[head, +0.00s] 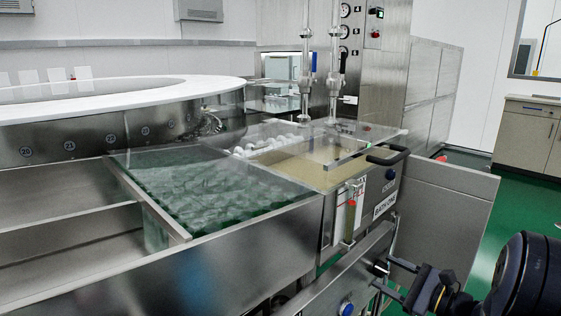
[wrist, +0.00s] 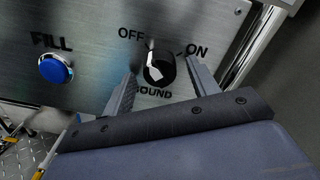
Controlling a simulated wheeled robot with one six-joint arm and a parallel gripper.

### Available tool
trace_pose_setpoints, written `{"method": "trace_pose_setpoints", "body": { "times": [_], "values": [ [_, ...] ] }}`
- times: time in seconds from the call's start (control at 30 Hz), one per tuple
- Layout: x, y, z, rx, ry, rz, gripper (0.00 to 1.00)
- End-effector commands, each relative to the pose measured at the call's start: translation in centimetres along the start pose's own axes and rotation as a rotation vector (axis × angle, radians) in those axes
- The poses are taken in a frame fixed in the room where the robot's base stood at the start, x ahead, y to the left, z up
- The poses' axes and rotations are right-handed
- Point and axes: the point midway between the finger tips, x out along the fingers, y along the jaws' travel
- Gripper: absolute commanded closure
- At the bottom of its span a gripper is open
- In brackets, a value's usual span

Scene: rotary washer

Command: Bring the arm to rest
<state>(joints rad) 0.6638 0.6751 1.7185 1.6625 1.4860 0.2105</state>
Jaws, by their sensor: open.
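My gripper (head: 386,279) is at the lower right of the head view, in front of the washer's lower front panel. In the wrist view its two fingers (wrist: 160,78) are apart, one on each side of a black rotary knob (wrist: 168,80) with a white face. I cannot tell whether either finger touches the knob. The knob sits between the labels OFF and ON on a brushed metal panel (wrist: 98,78). A label below it, partly hidden by my gripper, reads "OUND".
A blue button (wrist: 56,69) under the label FILL sits left of the knob. In the head view the steel tank with green liquid (head: 205,190) and the bath with a black handle (head: 388,155) stand above the panel. Open green floor (head: 462,250) lies to the right.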

Motion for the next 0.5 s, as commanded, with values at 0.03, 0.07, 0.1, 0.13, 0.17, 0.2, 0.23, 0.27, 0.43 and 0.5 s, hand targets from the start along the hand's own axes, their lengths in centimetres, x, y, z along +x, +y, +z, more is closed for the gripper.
{"method": "trace_pose_setpoints", "body": {
  "times": [0.03, 0.07, 0.1, 0.13, 0.17, 0.2, 0.23, 0.27, 0.43, 0.5],
  "values": [
    [0.0, -0.25, 0.42, 0.041, 0.0, 0.0, 0.44],
    [0.0, -0.24, 0.41, 0.064, 0.0, 0.0, 0.44],
    [0.0, -0.23, 0.42, 0.097, 0.0, 0.0, 0.44],
    [0.0, -0.24, 0.43, 0.122, 0.0, 0.0, 0.44],
    [0.0, -0.23, 0.42, 0.147, 0.0, 0.0, 0.44],
    [0.0, -0.22, 0.41, 0.182, 0.0, 0.0, 0.44],
    [0.0, -0.22, 0.42, 0.207, 0.0, 0.0, 0.44],
    [0.0, -0.23, 0.43, 0.233, 0.0, 0.0, 0.44],
    [0.0, -0.18, 0.4, 0.379, 0.0, -0.001, 0.44],
    [0.0, -0.15, 0.37, 0.433, 0.0, -0.001, 0.44]
  ]
}}
